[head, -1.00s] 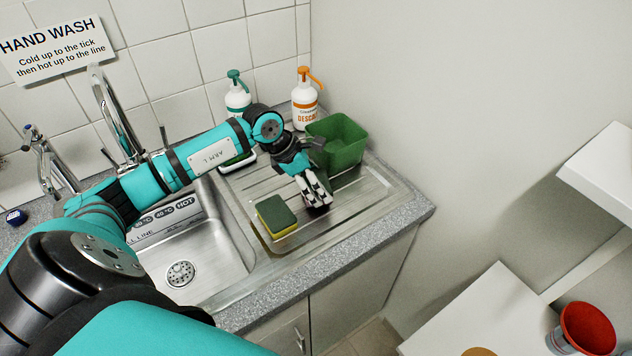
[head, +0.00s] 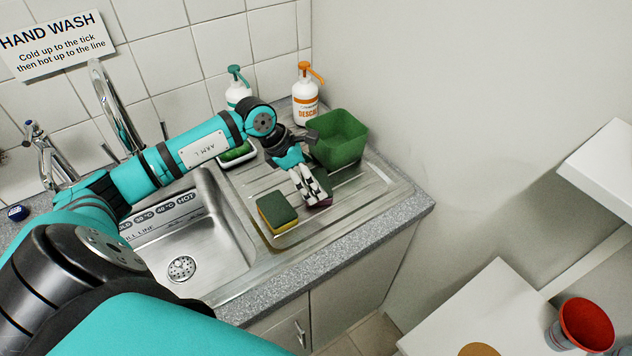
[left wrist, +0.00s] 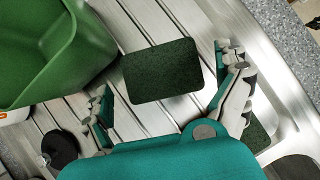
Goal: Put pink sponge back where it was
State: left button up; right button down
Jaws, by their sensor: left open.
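The pink sponge (head: 323,203) lies on the ribbed steel drainer, mostly hidden by my left gripper (head: 311,191) in the head view. Only a little of its pink side shows there. In the left wrist view its dark green scouring top (left wrist: 162,70) faces up, between the spread fingers of my left gripper (left wrist: 168,78). Those fingers are open, with gaps on both sides of the sponge. A yellow sponge with a green top (head: 278,212) lies to the left, near the drainer's sink side. My right gripper is not in view.
A green tub (head: 340,138) stands close behind the gripper. An orange-topped bottle (head: 305,95), a green-topped bottle (head: 238,88) and a white tray holding something green (head: 237,154) are at the back. The sink (head: 195,245) is left. The drainer's front right is bare.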

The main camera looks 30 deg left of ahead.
pick_arm(q)
jog(key=b+v, duration=0.2)
jog(key=v, duration=0.7)
jog(key=shift+r, duration=0.15)
